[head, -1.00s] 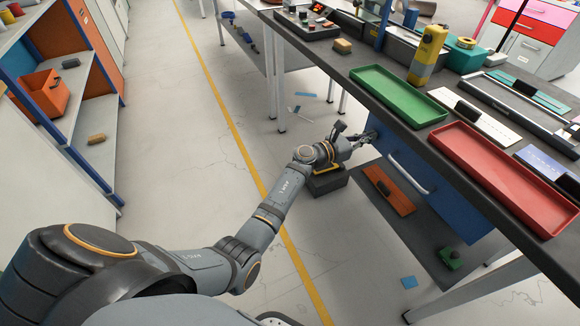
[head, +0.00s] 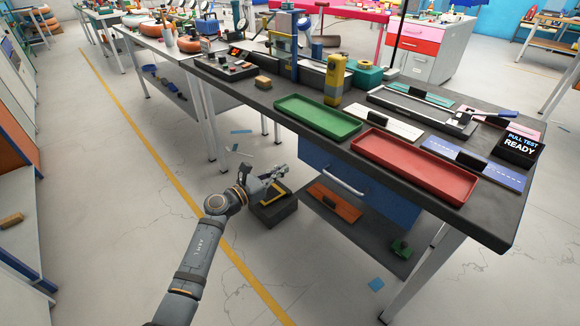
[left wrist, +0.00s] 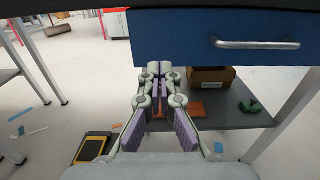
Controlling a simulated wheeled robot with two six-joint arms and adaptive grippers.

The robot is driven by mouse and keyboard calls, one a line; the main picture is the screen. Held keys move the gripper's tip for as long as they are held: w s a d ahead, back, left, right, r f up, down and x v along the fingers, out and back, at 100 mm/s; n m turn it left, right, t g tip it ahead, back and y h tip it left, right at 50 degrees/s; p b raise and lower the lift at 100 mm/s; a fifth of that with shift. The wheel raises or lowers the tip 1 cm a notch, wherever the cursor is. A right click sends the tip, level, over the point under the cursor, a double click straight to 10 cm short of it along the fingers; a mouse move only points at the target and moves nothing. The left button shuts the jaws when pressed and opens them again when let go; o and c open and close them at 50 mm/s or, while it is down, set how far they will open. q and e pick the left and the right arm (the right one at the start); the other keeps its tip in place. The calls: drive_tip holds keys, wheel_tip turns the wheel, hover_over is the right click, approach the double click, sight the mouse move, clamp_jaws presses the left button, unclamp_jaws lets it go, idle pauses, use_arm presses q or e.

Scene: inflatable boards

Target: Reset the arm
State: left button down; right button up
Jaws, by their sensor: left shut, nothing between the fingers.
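My left arm reaches in from the bottom of the head view. Its gripper (head: 272,178) is shut and empty, in front of and below the dark workbench (head: 500,208). In the left wrist view the fingers of the left gripper (left wrist: 160,72) meet at the tips, with purple pads and nothing between them. They point toward the space below the blue drawer (left wrist: 180,45), apart from its silver handle (left wrist: 257,44). The blue drawer also shows in the head view (head: 385,200) and looks shut. My right gripper is in neither view.
A green tray (head: 318,118) and a red tray (head: 415,168) lie on the bench. A lower shelf holds an orange-brown piece (head: 336,203) and a green object (head: 401,248). A black-and-yellow block (head: 275,212) is on the floor under my gripper. Open floor lies to the left.

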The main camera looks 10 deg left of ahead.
use_arm(q)
drive_tip(key=v, duration=0.4)
drive_tip(key=shift+a+f, duration=0.2)
drive_tip(key=shift+f, duration=0.1)
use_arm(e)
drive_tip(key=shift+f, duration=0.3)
